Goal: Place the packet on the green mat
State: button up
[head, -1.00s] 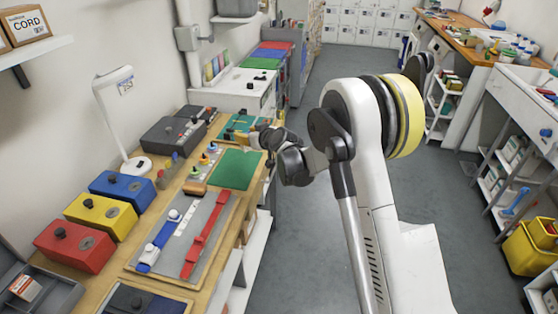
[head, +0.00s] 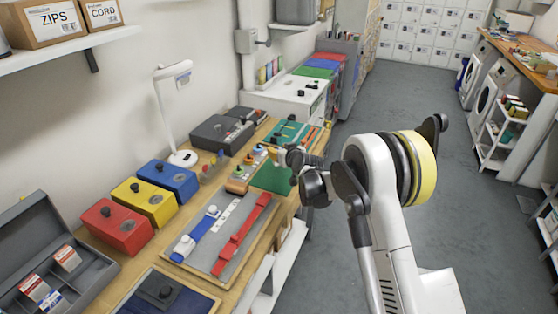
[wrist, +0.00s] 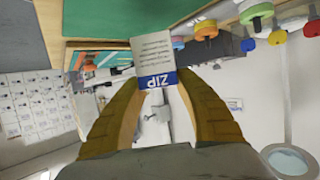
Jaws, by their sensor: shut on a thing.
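The packet (wrist: 154,60) is a small white card with printed lines and a blue band reading ZIP, upside down in the wrist view. My gripper (wrist: 157,88) is shut on it, with one tan finger at each side of its blue end. In the head view my gripper (head: 278,156) is over the bench by the far part of the green mat (head: 270,179). The packet cannot be made out there. The mat's visible part looks bare; it also shows at the upper left of the wrist view (wrist: 98,18). The gap between packet and mat is unclear.
Beside the mat are colored knobs (head: 257,150) and an orange-brown roll (head: 236,187). A grey board (head: 225,240) with blue and red straps lies nearer. Red (head: 117,228), yellow (head: 143,203) and blue (head: 168,180) boxes line the wall. A lamp (head: 173,110) stands behind.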

jog(key=shift+f+b, duration=0.6)
jog(key=shift+f, duration=1.25)
jog(key=shift+f, duration=0.15)
jog(key=o, duration=1.1)
jog(key=shift+c, duration=0.2)
jog(key=shift+r, duration=0.3)
jog(key=p+v, duration=0.2)
jog(key=v, duration=1)
